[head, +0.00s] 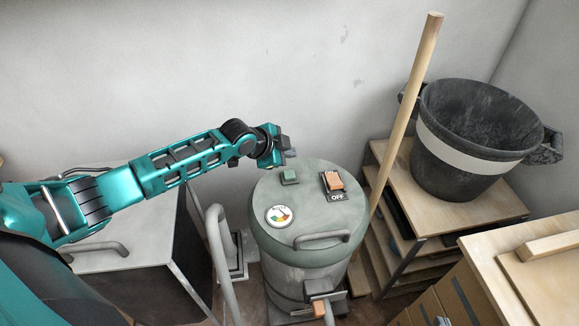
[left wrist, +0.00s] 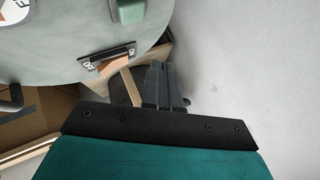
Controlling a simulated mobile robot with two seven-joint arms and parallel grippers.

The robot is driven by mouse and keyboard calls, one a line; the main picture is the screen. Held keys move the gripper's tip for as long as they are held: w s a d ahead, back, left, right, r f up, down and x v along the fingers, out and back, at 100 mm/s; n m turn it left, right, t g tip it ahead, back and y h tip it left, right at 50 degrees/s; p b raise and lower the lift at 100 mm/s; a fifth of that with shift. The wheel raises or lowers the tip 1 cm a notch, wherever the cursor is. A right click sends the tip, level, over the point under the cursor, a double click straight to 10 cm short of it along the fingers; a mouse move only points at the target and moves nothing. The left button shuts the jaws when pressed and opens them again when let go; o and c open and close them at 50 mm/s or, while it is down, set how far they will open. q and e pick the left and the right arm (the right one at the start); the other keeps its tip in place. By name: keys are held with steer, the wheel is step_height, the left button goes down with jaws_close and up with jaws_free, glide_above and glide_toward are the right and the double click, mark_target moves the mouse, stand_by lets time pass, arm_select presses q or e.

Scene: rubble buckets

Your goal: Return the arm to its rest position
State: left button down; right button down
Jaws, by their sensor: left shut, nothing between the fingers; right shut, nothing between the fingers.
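My left arm reaches in from the left in the head view. Its left gripper (head: 288,155) is above the back edge of the green-grey drum (head: 325,223), near the wall, and appears apart from the lid. In the left wrist view the gripper's fingers (left wrist: 163,85) are together with nothing between them. The drum's lid (left wrist: 60,45) is beside them there. The lid carries a green button (head: 289,177), an orange switch (head: 334,181) marked OFF, and a round gauge (head: 279,216). My right gripper is not in view.
A black bucket (head: 447,170) with a white band stands on a wooden stack (head: 405,215) at the right. A wooden pole (head: 405,110) leans between the drum and the stack. A grey hose (head: 219,250) rises left of the drum, next to a white-topped cabinet (head: 125,258).

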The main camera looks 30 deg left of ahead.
arm_select(q)
steer(key=shift+r, duration=0.1)
arm_select(e)
steer(key=shift+r, duration=0.1)
stand_by(0.5)
